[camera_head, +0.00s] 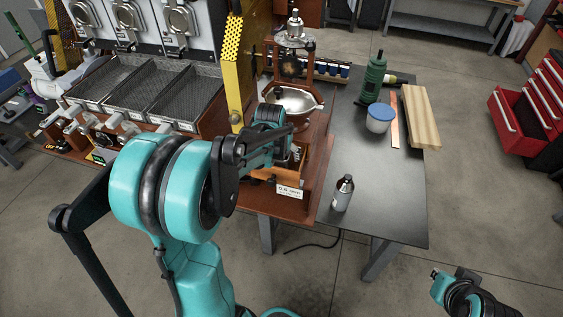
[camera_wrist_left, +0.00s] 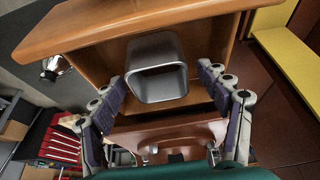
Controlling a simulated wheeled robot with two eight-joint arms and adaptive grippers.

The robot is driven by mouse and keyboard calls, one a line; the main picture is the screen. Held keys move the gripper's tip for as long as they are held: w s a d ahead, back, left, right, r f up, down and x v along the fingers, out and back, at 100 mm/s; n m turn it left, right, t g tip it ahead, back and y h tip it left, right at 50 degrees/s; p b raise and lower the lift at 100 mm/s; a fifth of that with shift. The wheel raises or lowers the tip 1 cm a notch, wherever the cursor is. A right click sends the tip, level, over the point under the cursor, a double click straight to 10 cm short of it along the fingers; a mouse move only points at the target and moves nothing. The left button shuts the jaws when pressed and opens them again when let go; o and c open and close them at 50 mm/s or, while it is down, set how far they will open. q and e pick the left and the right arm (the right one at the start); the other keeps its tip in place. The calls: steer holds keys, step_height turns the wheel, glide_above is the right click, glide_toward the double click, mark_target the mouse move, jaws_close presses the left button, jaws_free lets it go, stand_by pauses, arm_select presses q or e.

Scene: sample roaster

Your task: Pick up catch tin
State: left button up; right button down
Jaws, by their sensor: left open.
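The catch tin (camera_wrist_left: 157,92) is a grey metal, square-mouthed tin with rounded corners. In the left wrist view it sits in an open-fronted wooden compartment. My left gripper (camera_wrist_left: 163,78) is open, with one dark padded finger on each side of the tin and a small gap visible at each side. In the head view my left arm reaches to the wooden box below the metal bowl, and the tin cannot be made out there. My right gripper (camera_head: 446,279) is at the lower right, away from the bench; its jaws are too unclear to judge.
On the dark table are a silver bottle (camera_head: 343,193), a blue-lidded tub (camera_head: 379,118) and a green grinder (camera_head: 374,75).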

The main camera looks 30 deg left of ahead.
arm_select(q)
steer(key=shift+r, duration=0.1)
steer(key=c, duration=1.3)
steer(key=shift+s, duration=0.1)
steer(key=shift+r, duration=0.1)
